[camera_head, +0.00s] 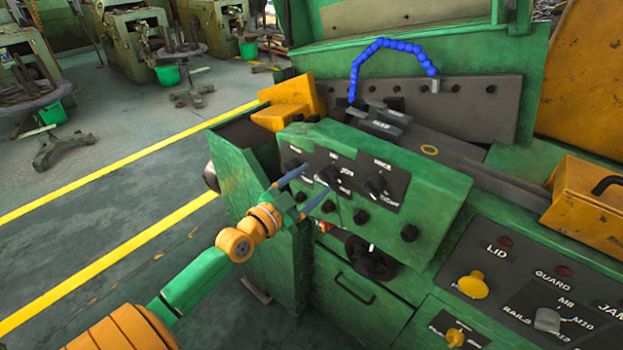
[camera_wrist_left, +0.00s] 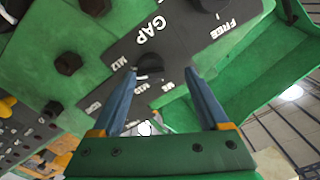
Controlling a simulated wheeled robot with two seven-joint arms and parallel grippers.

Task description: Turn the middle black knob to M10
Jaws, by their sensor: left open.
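The middle black knob (camera_head: 328,175) sits on a dark plate on the sloped green machine panel. In the left wrist view the black knob (camera_wrist_left: 149,66) lies between my fingertips, closer to the left one, with GAP and M-size labels around it. Its pointer direction is too small to tell. My left gripper (camera_head: 316,178) is open, its two blue fingers reaching to the plate on either side of the knob; it also shows in the left wrist view (camera_wrist_left: 160,71). I cannot tell whether a finger touches the knob. My right gripper is not in view.
Another black knob (camera_head: 376,187) is to the right on the plate. Black bolts (camera_head: 361,217) stick out below it. Open floor lies left of the machine.

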